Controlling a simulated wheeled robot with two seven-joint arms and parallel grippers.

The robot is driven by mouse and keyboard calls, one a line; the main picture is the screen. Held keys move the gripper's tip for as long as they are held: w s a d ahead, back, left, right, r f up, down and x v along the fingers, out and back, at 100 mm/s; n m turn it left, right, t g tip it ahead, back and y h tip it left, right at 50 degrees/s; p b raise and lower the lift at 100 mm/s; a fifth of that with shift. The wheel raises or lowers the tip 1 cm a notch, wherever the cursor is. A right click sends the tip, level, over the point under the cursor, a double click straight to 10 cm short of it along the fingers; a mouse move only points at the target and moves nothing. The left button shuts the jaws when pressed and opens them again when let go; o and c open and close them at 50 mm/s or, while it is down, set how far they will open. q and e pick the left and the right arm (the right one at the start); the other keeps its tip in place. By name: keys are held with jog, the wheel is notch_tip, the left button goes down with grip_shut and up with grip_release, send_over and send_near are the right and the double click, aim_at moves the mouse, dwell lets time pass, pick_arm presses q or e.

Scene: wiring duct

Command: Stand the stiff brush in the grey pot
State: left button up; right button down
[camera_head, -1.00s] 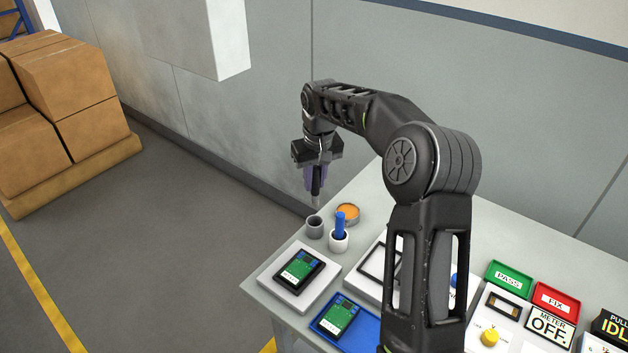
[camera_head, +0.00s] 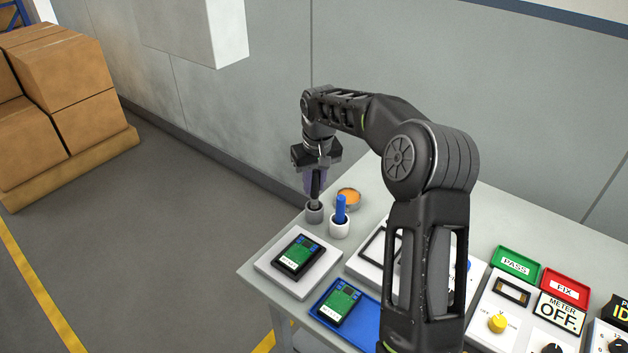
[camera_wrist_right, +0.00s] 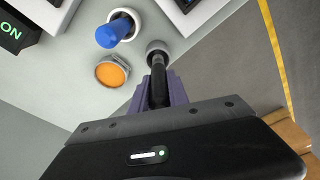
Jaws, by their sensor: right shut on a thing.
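The grey pot (camera_head: 314,214) stands near the table's far left corner. It also shows in the right wrist view (camera_wrist_right: 158,46). My right gripper (camera_head: 315,188) is shut on the dark stiff brush (camera_head: 315,196), which is upright, with its lower end at the pot's mouth. In the right wrist view the brush (camera_wrist_right: 158,80) runs from the purple fingers (camera_wrist_right: 158,98) to the pot's opening. Its tip is hidden inside or behind the rim; I cannot tell how deep it sits. My left gripper is not in view.
A white pot (camera_head: 339,228) with a blue-handled tool (camera_head: 341,208) stands close beside the grey pot. A round orange tin (camera_head: 348,197) is just behind. A white stand with a green board (camera_head: 299,257) lies in front. The table's left edge is near.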

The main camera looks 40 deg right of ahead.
aim_at(315, 171)
jog(key=shift+f+b, duration=0.45)
jog(key=shift+f, duration=0.5)
jog(key=c, duration=1.2)
grip_release()
jog(key=shift+s+a+r+b, duration=0.1)
jog(key=shift+s+r+b, duration=0.1)
jog(key=shift+r, duration=1.1)
jog(key=shift+s+r+b, duration=0.15)
jog(key=shift+r, duration=1.1)
jog(key=shift+s+a+r+b, duration=0.1)
jog(key=shift+s+r+b, duration=0.1)
jog(key=shift+r, duration=1.1)
